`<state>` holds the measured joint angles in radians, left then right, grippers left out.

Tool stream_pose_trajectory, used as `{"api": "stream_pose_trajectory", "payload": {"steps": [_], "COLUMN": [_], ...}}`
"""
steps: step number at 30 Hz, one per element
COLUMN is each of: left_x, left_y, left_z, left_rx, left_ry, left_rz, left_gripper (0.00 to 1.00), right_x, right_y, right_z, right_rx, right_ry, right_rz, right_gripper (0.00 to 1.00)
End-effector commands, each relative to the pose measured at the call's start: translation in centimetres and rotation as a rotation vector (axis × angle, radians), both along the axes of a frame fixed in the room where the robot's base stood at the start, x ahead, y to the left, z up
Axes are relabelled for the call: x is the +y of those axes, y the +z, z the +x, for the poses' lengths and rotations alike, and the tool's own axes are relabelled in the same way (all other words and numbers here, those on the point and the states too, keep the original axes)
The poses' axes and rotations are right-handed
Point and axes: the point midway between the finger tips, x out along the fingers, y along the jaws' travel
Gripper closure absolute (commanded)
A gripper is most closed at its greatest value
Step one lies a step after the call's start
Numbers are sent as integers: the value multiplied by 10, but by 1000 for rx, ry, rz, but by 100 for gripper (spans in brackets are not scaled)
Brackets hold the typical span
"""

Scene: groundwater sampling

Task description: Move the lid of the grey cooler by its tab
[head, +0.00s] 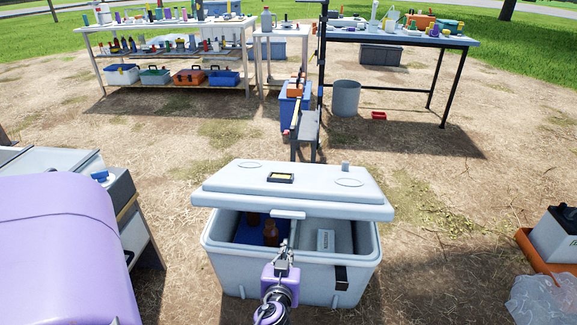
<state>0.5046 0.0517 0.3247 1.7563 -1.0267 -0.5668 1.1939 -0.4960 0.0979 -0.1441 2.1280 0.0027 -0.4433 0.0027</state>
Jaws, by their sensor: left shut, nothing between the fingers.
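The grey cooler (225,268) stands on the ground in front of me. Its pale lid (315,185) sits over the rear part and the front of the inside shows below its edge. The tab (288,214) sticks out at the middle of the lid's front edge. My left gripper (285,246) is shut and empty, in front of the cooler just below the tab in the picture. Whether it touches the tab is hard to tell. My right gripper is out of view.
Inside the cooler are brown bottles (271,231) on the left and a pale box (325,239) on the right. Behind are a blue bin (292,115), a grey bucket (346,98) and loaded tables. An orange tray (540,262) lies at right. Bare ground surrounds the cooler.

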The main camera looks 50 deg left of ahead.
Motion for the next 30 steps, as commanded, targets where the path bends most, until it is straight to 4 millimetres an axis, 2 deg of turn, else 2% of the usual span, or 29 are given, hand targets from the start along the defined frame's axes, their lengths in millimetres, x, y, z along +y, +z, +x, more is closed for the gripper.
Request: {"api": "stream_pose_trajectory", "payload": {"steps": [30], "left_x": [0], "left_y": [0], "left_z": [0], "left_rx": [1], "left_ry": [0], "left_rz": [0], "left_gripper": [100], "right_x": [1], "right_y": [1], "right_z": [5], "right_rx": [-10], "right_ry": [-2], "right_rz": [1], "right_gripper": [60]}}
